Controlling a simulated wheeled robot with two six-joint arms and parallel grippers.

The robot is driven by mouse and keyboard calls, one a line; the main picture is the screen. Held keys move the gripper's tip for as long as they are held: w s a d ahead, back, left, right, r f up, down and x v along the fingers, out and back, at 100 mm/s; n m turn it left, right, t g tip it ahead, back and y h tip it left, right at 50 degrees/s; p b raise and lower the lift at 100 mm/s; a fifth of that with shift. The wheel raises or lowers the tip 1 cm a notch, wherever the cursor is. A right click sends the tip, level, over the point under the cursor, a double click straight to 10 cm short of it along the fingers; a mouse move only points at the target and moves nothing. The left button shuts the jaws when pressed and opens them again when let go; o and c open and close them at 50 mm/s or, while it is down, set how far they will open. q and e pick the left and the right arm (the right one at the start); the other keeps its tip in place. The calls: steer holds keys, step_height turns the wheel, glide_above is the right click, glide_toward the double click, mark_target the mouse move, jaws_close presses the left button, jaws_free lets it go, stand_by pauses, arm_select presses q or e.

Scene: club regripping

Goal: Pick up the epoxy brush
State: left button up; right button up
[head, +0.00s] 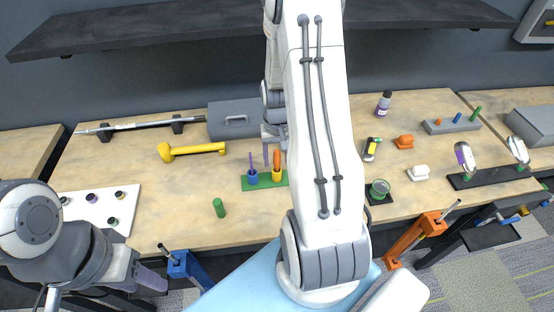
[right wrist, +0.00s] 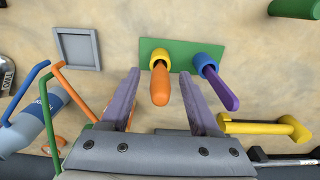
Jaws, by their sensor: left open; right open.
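A brush with an orange handle (head: 277,158) stands in a yellow cup (head: 277,176) on a green base (head: 262,184). A brush with a purple handle (head: 251,161) stands in a blue cup (head: 252,178) beside it. I cannot tell from the pictures which one is the epoxy brush. My right gripper (right wrist: 159,75) is open, its purple fingers on either side of the orange handle (right wrist: 160,88) in the right wrist view. The purple handle (right wrist: 221,88) is outside the right finger there. My left gripper (head: 143,279) is open and empty at the table's front left.
A yellow dumbbell-shaped tool (head: 192,150) lies left of the cups, with a green cylinder (head: 219,208) nearer the front. A grey toolbox (head: 233,120) stands behind. My right arm covers the middle of the head view.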

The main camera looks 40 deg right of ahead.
steer(key=shift+f, duration=0.25)
jaws_close()
steer(key=shift+r, duration=0.1)
